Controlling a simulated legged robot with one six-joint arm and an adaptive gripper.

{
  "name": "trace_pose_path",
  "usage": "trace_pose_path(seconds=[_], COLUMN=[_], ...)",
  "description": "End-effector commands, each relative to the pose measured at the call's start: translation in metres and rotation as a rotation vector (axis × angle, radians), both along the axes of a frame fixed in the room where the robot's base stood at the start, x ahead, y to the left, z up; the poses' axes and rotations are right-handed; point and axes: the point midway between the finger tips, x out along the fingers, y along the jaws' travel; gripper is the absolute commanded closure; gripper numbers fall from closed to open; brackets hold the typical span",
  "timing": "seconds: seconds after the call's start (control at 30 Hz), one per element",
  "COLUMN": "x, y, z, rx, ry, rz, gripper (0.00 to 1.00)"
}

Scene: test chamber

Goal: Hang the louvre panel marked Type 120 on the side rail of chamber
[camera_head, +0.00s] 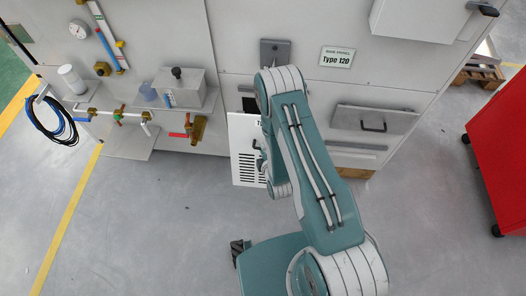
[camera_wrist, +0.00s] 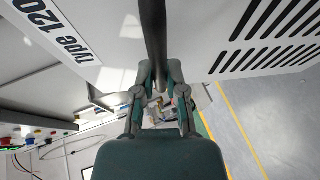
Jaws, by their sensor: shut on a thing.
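The white louvre panel (camera_head: 246,140) is upright close to the front of the chamber (camera_head: 235,45), beside my arm, which hides its right part. The wrist view shows its slotted face (camera_wrist: 265,40) and a label reading "Type 120" (camera_wrist: 62,32). My gripper (camera_wrist: 160,72) is shut on the panel's dark handle bar (camera_wrist: 153,35), which runs between the fingers. In the head view the gripper is mostly hidden behind my arm. A "Type 120" sign (camera_head: 337,57) is on the chamber front. I cannot make out the side rail or whether the panel touches it.
Left of the panel are pipes and valves (camera_head: 120,118), a grey box (camera_head: 180,88) and a coiled blue-black hose (camera_head: 50,122). A drawer with a handle (camera_head: 373,125) is at right. A red cabinet (camera_head: 500,140) stands far right. The floor (camera_head: 150,230) in front is clear.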

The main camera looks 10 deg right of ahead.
Motion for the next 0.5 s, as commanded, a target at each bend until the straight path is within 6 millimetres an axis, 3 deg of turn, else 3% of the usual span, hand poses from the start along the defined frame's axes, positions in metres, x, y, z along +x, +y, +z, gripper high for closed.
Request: trace_pose_path(seconds=[0.5], x=[0.031], y=[-0.011], z=[0.001], rx=[0.0], ry=[-0.004], rz=[0.0], gripper=[1.0])
